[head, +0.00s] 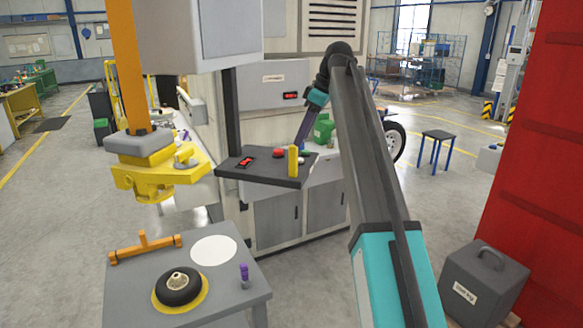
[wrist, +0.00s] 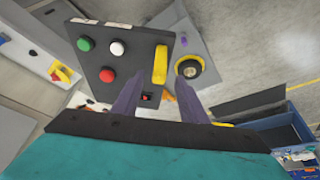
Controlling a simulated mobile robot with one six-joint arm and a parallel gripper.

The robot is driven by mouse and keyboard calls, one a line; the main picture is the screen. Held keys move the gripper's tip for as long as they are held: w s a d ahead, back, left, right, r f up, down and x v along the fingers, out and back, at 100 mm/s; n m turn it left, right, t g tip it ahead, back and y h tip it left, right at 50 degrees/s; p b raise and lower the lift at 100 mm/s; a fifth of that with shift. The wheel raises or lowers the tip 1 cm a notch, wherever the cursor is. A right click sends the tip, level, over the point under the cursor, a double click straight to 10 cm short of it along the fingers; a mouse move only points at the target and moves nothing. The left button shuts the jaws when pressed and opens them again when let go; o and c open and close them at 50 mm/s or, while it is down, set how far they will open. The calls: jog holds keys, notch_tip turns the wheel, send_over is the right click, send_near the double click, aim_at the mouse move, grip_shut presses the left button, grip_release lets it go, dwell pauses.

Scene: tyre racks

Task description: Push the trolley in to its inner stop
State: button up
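A grey table-like unit (head: 225,300) with an orange T-shaped bar (head: 145,246) on its top stands at the lower left; I cannot tell for certain that it is the trolley. A small black wheel (head: 179,286) lies on a yellow disc on it, also visible in the wrist view (wrist: 190,67). My gripper (head: 300,142) is over the right end of a dark control panel (head: 240,172). In the wrist view its purple fingers (wrist: 162,75) are apart, with the panel's yellow lever (wrist: 160,64) beyond and between their tips. Contact cannot be told.
The panel carries green (wrist: 86,44), white (wrist: 117,48) and red (wrist: 107,75) buttons. A yellow clamp head (head: 160,178) on an orange column hangs above the table unit. A grey weight (head: 483,283) and a red cabinet (head: 540,150) stand at the right. Floor between is clear.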

aim_at(290, 163)
jog(key=p+x, duration=0.2)
jog(key=x, duration=0.9)
jog(key=shift+f, duration=0.25)
grip_shut()
